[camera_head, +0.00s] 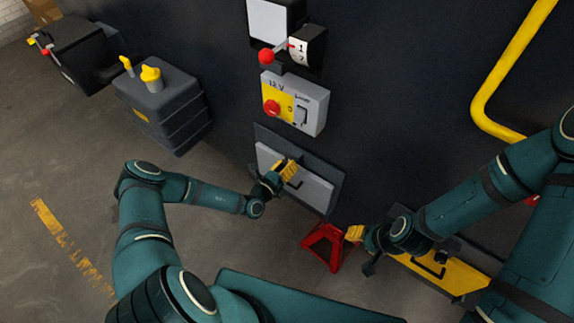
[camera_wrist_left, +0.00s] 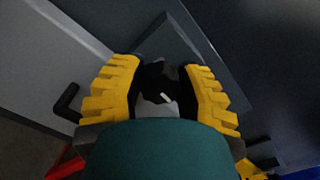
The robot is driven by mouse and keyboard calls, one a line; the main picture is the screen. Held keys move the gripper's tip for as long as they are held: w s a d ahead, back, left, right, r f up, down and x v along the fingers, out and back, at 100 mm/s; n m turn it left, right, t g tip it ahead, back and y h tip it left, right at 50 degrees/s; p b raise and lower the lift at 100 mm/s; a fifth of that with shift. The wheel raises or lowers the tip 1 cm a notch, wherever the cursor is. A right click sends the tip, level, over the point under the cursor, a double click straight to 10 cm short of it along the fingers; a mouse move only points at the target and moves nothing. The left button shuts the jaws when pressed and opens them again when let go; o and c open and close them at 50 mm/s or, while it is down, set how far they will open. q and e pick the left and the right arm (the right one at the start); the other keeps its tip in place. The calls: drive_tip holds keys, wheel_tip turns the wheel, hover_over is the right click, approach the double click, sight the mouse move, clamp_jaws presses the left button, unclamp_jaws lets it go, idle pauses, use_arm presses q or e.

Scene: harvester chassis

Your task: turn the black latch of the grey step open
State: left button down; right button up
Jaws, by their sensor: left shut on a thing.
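The grey step (camera_head: 312,191) is a light grey panel standing upright against a dark backing plate on the chassis side. It also shows at the left of the wrist view (camera_wrist_left: 45,60), with a black handle (camera_wrist_left: 66,102). My left gripper (camera_head: 287,170) is at the upper part of the step. In the left wrist view its yellow fingers (camera_wrist_left: 161,85) are shut around the black latch (camera_wrist_left: 157,80), which has a small white mark. In the head view the fingers hide the latch. My right gripper (camera_head: 355,233) is beside the red stand, with its finger gap unclear.
A switch box (camera_head: 318,105) with a red knob is above the step. The red stand (camera_head: 325,247) is below right, near a yellow panel (camera_head: 455,278) with a black handle. A dark tank (camera_head: 165,105) with yellow caps stands left.

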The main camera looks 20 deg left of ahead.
use_arm(q)
drive_tip(key=shift+f+n, duration=0.1)
drive_tip(key=shift+n, duration=0.5)
drive_tip(key=shift+d, duration=0.1)
drive_tip(key=c, duration=0.6)
unclamp_jaws()
drive_tip(key=v, duration=1.2)
